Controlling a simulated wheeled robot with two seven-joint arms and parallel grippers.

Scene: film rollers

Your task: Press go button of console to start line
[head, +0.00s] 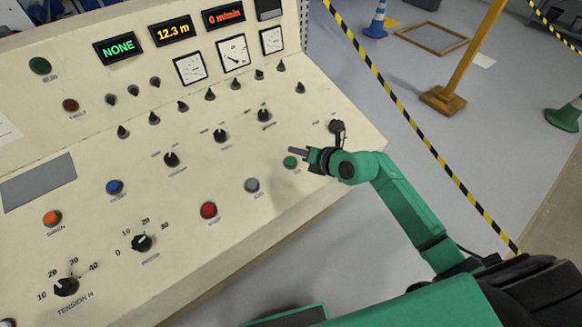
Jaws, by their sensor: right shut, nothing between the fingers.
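The console (150,195) is a cream sloped panel filling the left and middle of the head view. A green button (290,162) sits near its right end, with a small label below it that is too small to read surely. My right gripper (298,151) is shut and empty, its fingers pointing left just above the green button in the picture. I cannot tell whether it touches the panel. The speed display (223,17) reads 0 m/min in red. My left gripper is not in view.
A grey button (252,185), a red button (208,210) and several black knobs (221,136) surround the gripper's area. Black-and-yellow tape (400,110) runs across the floor at right.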

